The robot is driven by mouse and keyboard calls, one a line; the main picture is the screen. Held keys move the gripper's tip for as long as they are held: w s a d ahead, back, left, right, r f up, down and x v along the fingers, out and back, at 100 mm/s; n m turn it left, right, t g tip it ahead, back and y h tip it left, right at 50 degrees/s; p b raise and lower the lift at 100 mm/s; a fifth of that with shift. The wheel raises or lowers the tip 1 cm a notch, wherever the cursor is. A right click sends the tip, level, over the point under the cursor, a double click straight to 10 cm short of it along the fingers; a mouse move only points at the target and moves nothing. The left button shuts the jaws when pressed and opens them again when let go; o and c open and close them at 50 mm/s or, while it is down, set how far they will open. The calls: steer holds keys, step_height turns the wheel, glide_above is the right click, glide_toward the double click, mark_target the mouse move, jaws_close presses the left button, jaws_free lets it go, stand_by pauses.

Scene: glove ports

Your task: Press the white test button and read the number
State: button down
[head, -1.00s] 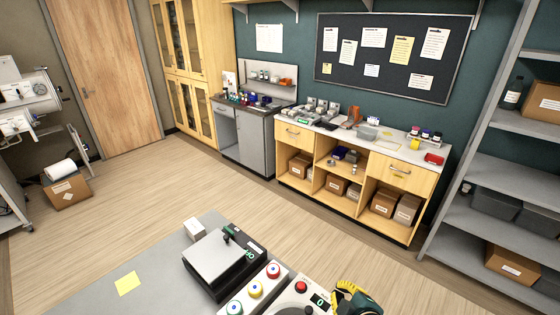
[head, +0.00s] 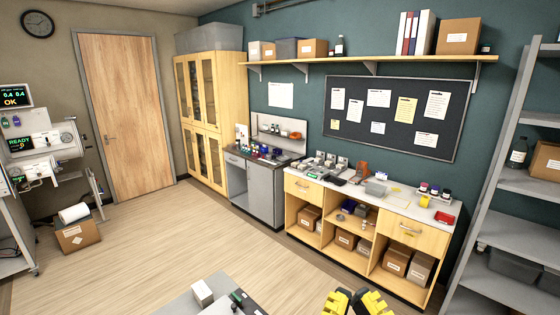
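No white test button can be made out in the head view. My gripper (head: 355,300) shows only in part at the bottom edge, as two yellow and black finger parts. Whether they are open or shut cannot be told, and nothing is visible between them. At its left, the far end of a grey bench top (head: 180,307) shows, with a small white box (head: 203,294) and the edge of a dark device (head: 245,301). The rest of the bench is below the frame.
A white apparatus (head: 42,143) at the left has a screen (head: 15,96) reading OK and another reading READY. A wooden counter (head: 410,228) with small items stands by the far wall. A grey shelf rack (head: 500,230) is at the right. The middle floor is clear.

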step_height(320, 180, up, 3)
steer(key=shift+f+p, duration=0.15)
steer(key=shift+p, duration=0.25)
stand_by(0.8)
